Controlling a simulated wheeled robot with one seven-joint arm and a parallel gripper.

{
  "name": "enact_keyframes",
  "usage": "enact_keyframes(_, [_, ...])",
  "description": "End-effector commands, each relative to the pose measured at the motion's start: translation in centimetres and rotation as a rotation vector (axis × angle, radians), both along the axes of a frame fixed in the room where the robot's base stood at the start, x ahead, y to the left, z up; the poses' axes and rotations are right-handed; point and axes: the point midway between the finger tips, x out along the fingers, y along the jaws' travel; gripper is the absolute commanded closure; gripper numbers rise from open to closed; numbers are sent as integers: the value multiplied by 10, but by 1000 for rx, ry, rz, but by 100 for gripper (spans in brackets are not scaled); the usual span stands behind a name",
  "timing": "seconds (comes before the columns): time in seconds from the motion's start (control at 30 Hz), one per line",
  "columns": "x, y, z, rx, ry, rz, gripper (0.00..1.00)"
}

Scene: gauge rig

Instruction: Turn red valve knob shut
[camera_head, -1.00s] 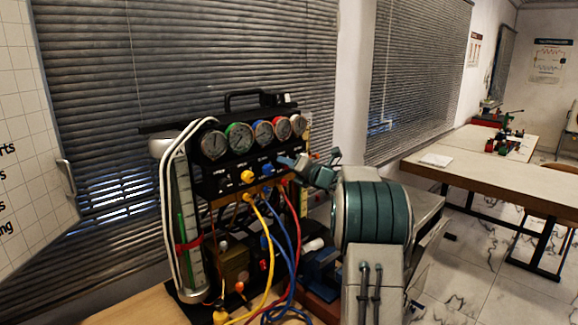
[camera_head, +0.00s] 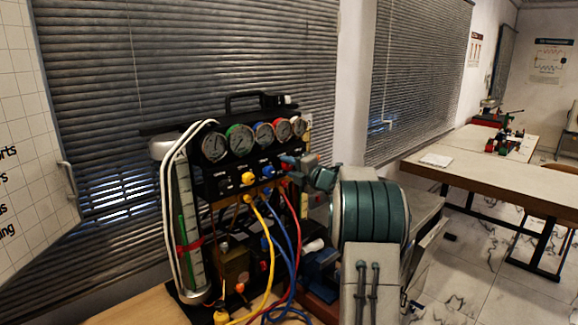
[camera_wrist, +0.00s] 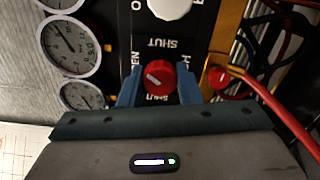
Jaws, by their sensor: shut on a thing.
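The red valve knob (camera_wrist: 159,77) sits on the black panel in the wrist view, with "OPEN" and "SHUT" lettering around it. A pale mark on its face is tilted. My gripper (camera_wrist: 160,88) has its two blue fingers on either side of the knob, shut on it. In the head view my gripper (camera_head: 291,163) reaches the right end of the gauge rig's panel (camera_head: 225,182). There the knob is mostly hidden by the fingers.
Several round gauges (camera_head: 241,139) line the rig's top. A white knob (camera_wrist: 170,6) and a red fitting with a red hose (camera_wrist: 218,78) flank the knob in the wrist view. Yellow and blue hoses (camera_head: 268,245) hang below the panel. A bench (camera_head: 480,175) stands at right.

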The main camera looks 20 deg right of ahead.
Motion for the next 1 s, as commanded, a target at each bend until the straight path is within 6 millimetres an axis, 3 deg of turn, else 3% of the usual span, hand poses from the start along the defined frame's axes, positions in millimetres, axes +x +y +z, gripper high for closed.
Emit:
enact_keyframes(0.6, [0,-1,2,551,201,-2,92])
enact_keyframes(1.0, [0,-1,1,823,300,-2,92])
